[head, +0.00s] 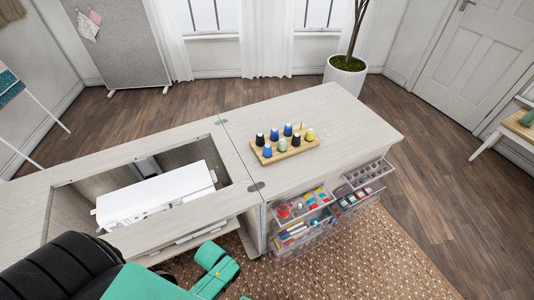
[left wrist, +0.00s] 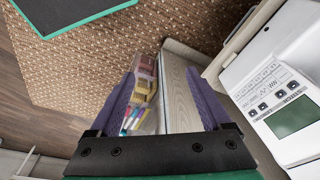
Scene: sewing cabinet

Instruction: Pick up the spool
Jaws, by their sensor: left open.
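Which one is meant, I cannot tell. My left gripper (left wrist: 165,92) is open and empty in the left wrist view, its two purple fingers spread apart. No spool shows in that view. In the head view my teal left arm is low in the picture, in front of the cabinet and well away from the rack.
The sewing machine (head: 150,195) sits in the cabinet's opening, left of the rack; its panel also shows in the left wrist view (left wrist: 290,110). Clear drawers (head: 305,232) with coloured supplies stand open at the cabinet's front. The cabinet top (head: 345,115) right of the rack is clear.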

